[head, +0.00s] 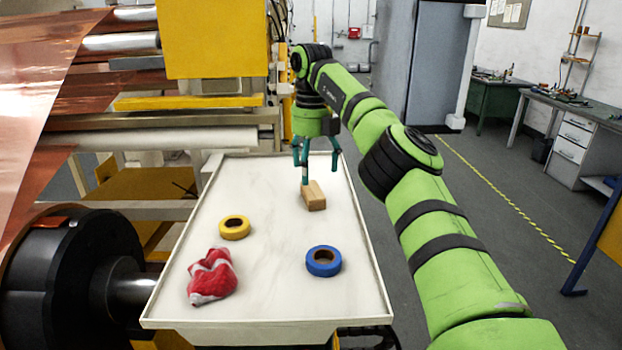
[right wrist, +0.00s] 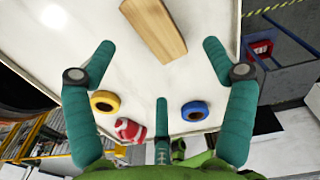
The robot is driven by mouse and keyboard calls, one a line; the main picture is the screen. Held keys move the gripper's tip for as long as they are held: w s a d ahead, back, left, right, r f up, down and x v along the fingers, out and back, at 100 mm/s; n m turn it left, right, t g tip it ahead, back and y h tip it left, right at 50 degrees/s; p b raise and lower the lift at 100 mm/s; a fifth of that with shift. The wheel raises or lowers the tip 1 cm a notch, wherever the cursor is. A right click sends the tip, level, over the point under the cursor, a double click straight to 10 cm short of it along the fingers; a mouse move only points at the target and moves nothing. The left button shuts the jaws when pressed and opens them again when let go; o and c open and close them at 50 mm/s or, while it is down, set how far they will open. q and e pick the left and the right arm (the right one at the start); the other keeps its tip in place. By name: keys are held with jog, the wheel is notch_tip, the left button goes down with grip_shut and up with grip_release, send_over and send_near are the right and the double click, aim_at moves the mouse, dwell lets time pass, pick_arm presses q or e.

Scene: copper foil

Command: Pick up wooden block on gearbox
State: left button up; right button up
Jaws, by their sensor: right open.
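The wooden block (head: 314,195) lies on the white tray-like table (head: 275,285), toward its far end. In the right wrist view the block (right wrist: 155,28) shows at the top, between and beyond the open fingers. My right gripper (head: 316,172) hangs from above, just over the block's far end, pointing down, with its fingers spread. It also shows in the right wrist view (right wrist: 160,55), open with nothing between its fingers. Whether a finger touches the block is hard to tell. No gearbox can be made out. My left gripper is out of view.
On the same table are a yellow tape roll (head: 235,227), a blue tape roll (head: 323,261) and a crumpled red cloth (head: 212,277). The table has a raised rim. A copper foil machine (head: 120,115) stands at the left.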

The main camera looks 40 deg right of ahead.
aim_at(310, 193)
jog(key=f, duration=0.1)
jog(key=p, duration=0.1)
jog(key=f, duration=0.1)
jog(key=shift+s+a+f, duration=0.25)
jog(key=shift+a+f, duration=0.1)
jog(key=f, duration=0.1)
jog(key=f+p, duration=0.1)
jog(key=f, duration=0.2)
jog(key=shift+w+d, duration=0.25)
jog(key=shift+w, duration=0.1)
jog(key=shift+r, duration=0.1)
jog(key=shift+a, duration=0.1)
jog(key=shift+r, duration=0.1)
jog(key=c, duration=1.3)
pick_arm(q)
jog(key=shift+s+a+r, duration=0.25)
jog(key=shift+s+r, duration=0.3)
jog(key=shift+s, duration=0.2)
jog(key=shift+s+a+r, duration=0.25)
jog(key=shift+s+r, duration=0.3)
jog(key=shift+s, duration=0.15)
